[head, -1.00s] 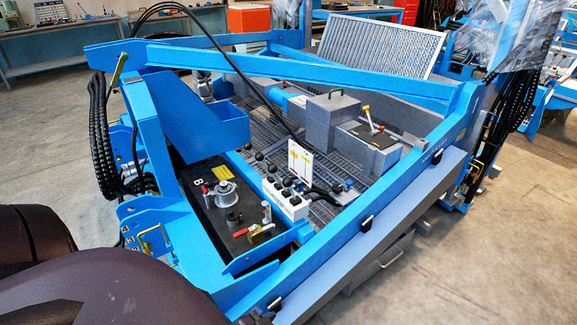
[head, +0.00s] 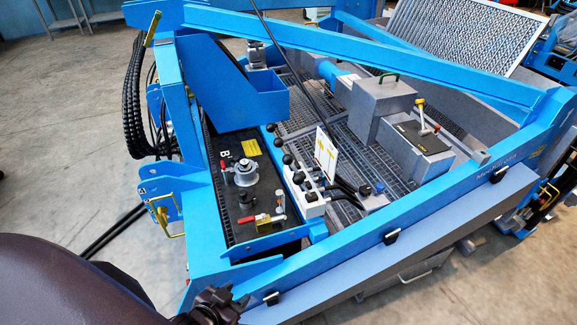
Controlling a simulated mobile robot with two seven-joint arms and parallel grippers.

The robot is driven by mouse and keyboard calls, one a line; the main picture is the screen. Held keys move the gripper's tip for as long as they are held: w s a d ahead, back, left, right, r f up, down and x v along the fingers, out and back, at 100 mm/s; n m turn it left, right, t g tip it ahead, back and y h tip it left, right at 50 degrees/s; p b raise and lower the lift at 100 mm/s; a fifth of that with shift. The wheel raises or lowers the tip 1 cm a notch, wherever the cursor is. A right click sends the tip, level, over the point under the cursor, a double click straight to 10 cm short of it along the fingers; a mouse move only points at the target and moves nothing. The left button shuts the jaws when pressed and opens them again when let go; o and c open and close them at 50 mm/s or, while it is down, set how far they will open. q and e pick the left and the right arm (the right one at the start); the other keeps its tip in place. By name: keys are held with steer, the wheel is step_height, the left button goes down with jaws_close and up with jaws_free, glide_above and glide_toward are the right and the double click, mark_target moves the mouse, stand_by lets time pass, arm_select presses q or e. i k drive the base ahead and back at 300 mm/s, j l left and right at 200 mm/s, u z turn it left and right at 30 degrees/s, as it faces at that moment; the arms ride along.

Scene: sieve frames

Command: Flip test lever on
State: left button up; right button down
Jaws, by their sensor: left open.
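No lever carries a readable test label, so I cannot tell which one is the test lever. Several black-knobbed levers (head: 298,178) stand in a row on a white valve block (head: 315,207). Red-handled clamps (head: 250,219) sit on the black panel to their left. My left gripper (head: 215,303) is dark and open at the bottom edge, partly cut off, apart from all the levers. My right gripper is out of view.
A blue frame with a long front beam (head: 350,245) surrounds the levers. A blue bin (head: 240,98) and a taller grey box with a green handle (head: 375,100) stand inside. Black hoses (head: 135,110) hang at left. Bare floor (head: 60,170) lies at left.

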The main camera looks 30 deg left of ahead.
mark_target(298, 179)
steer(key=i+l+u, duration=0.2)
steer(key=u, duration=0.3)
steer(key=i+l+u, duration=0.25)
steer(key=u, duration=0.25)
steer(key=i+l+u, duration=0.2)
steer(key=l+u, duration=0.2)
steer(key=l, duration=0.15)
steer(key=i+l+u, duration=0.1)
steer(key=l+u, duration=0.15)
